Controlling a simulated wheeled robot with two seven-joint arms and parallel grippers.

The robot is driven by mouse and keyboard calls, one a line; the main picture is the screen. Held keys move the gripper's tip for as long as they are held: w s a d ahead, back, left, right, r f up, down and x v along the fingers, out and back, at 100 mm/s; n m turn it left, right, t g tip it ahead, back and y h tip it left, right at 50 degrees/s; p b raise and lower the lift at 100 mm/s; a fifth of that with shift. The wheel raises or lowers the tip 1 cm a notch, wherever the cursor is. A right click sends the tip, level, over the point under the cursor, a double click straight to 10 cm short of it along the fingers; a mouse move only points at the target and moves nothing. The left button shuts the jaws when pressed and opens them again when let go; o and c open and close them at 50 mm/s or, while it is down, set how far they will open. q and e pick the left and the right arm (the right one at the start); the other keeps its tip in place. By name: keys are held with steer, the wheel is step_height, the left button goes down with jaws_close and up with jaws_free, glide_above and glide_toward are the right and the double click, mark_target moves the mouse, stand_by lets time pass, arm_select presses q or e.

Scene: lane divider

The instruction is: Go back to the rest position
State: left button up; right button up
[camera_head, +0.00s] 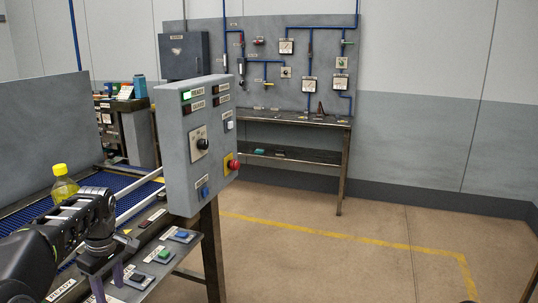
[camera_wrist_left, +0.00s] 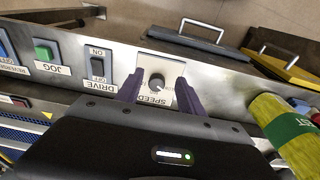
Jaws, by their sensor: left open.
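My left gripper (camera_head: 108,283) is low at the left of the head view, with its two purple fingers pointing down at the near edge of the conveyor's control strip. In the left wrist view the gripper (camera_wrist_left: 160,90) is open, its fingers spread on either side of the SPEED knob (camera_wrist_left: 157,82). I cannot tell whether the fingers touch the knob or its plate. Nothing else is between the fingers. My right gripper is in neither view.
The conveyor with a blue belt (camera_head: 95,181) carries a yellow-capped bottle (camera_head: 63,188) beside my left arm. A grey control box (camera_head: 198,150) stands to the right of the arm. JOG (camera_wrist_left: 46,50) and DRIVE (camera_wrist_left: 97,68) switches sit beside the knob. Floor (camera_head: 330,255) is clear at right.

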arm_select(q)
steer(key=s+d+f+m+h, duration=0.2)
steer(key=d+f+m, duration=0.2)
steer(key=d+f, duration=0.7)
steer(key=s+d+f+m+h, duration=0.1)
steer(key=s+d+f+m, duration=0.2)
steer(key=d+f, duration=0.85)
steer(key=s+d+f+m+h, duration=0.1)
steer(key=s+d+f, duration=0.3)
steer(key=s, duration=0.4)
steer(key=s+d+f+m+h, duration=0.1)
steer(key=s+d+f+m, duration=0.2)
steer(key=s, duration=0.5)
steer(key=s+d+f+m, duration=0.1)
steer(key=s+d+f, duration=0.3)
steer(key=s+f, duration=0.3)
steer(key=shift+s+d+f+m+h, duration=0.2)
steer(key=shift+s+d+m+h, duration=0.2)
steer(key=shift+s, duration=0.3)
